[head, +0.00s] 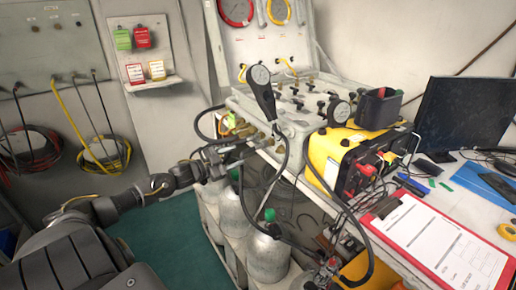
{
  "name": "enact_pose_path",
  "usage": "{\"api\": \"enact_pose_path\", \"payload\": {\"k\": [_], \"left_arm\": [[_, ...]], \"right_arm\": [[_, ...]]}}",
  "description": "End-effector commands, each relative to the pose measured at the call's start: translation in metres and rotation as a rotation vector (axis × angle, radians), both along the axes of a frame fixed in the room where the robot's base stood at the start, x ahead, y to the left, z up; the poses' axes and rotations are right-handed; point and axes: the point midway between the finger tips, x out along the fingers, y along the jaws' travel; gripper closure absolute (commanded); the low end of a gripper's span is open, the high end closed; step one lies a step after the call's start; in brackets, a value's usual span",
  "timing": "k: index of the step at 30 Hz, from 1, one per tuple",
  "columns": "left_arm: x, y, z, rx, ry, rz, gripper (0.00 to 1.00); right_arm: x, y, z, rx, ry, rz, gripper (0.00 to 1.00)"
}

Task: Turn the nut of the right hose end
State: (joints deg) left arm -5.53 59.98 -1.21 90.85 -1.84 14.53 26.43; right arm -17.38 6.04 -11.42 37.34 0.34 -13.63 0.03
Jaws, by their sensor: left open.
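The white air panel (296,120) stands on the bench with gauges and several black valve knobs on top. Brass fittings (268,139) sit along its lower left front edge, and black hoses run from there. I cannot make out the nut of the right hose end clearly among them. My left gripper (240,147) is open, just below and left of these fittings. Whether its fingers are around a nut or only beside it is too small to tell. My right gripper is not in view.
Grey cylinders with green tops (267,240) stand below the panel. A yellow unit (325,158), a red clipboard (438,240) and a monitor (464,112) are on the bench to the right. A black hose hangs in front. Green floor at left is clear.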

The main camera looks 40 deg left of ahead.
Motion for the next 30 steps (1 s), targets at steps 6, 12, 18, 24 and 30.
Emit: {"api": "enact_pose_path", "payload": {"k": [6,12,18,24,30], "left_arm": [[0.003,-0.002,0.006,0.001,-0.008,-0.008,0.53],[0.021,-0.007,0.006,0.000,-0.009,-0.006,0.53],[0.052,-0.015,0.007,-0.002,-0.011,-0.006,0.53],[0.082,-0.023,0.007,0.000,-0.009,-0.005,0.53],[0.100,-0.028,0.005,0.000,-0.007,-0.005,0.53]], "right_arm": [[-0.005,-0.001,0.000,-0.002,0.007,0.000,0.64],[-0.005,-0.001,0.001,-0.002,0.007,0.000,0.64],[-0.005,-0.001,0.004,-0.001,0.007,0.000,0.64],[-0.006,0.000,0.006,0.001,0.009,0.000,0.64],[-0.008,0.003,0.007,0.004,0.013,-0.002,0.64]]}}
